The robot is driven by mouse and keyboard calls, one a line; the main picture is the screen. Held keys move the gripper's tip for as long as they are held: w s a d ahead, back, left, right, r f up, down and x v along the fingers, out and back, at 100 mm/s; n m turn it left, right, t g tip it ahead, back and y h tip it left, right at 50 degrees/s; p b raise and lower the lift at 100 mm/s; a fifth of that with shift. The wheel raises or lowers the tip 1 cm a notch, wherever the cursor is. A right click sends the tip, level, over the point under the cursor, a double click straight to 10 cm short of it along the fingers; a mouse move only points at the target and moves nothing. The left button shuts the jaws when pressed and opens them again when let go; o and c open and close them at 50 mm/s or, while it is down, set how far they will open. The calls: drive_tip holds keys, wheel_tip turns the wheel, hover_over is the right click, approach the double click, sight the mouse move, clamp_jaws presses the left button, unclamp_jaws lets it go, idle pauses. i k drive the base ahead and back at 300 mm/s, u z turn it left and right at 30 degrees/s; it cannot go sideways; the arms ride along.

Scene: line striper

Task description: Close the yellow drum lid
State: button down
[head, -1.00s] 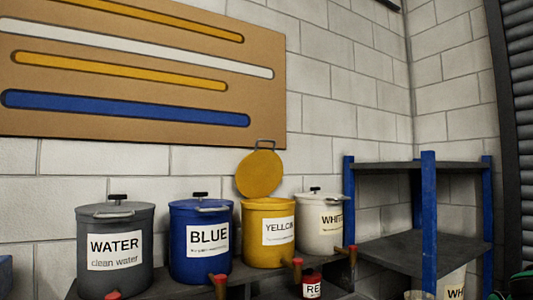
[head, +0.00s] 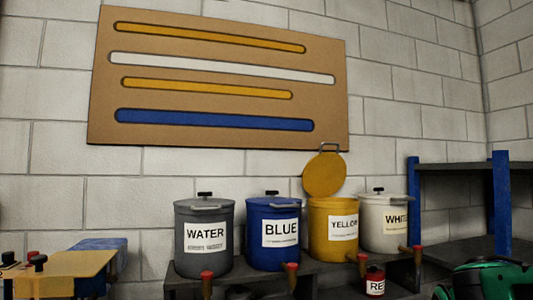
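The yellow drum (head: 331,246) stands on the dark bench, between the blue drum and the white drum. Its label is partly readable as "YELLOW". Its round yellow lid (head: 325,174) stands up, open, behind the drum's rim near the wall, with a grey handle (head: 328,147) at its top. My gripper does not show in the head view.
A grey water drum (head: 204,250), a blue drum (head: 273,246) and a white drum (head: 383,222) have lids on. Red-handled taps jut from the bench (head: 248,280) front. A small red can (head: 375,282) sits low. A blue-post shelf (head: 500,205) stands right, with a green object (head: 492,280) before it.

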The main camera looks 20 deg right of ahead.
sight(322, 175)
drive_tip(key=u, duration=0.9)
drive_tip(key=k, duration=0.45)
drive_tip(key=z, duration=1.3)
drive_tip(key=i, duration=0.85)
drive_tip(key=z, duration=0.05)
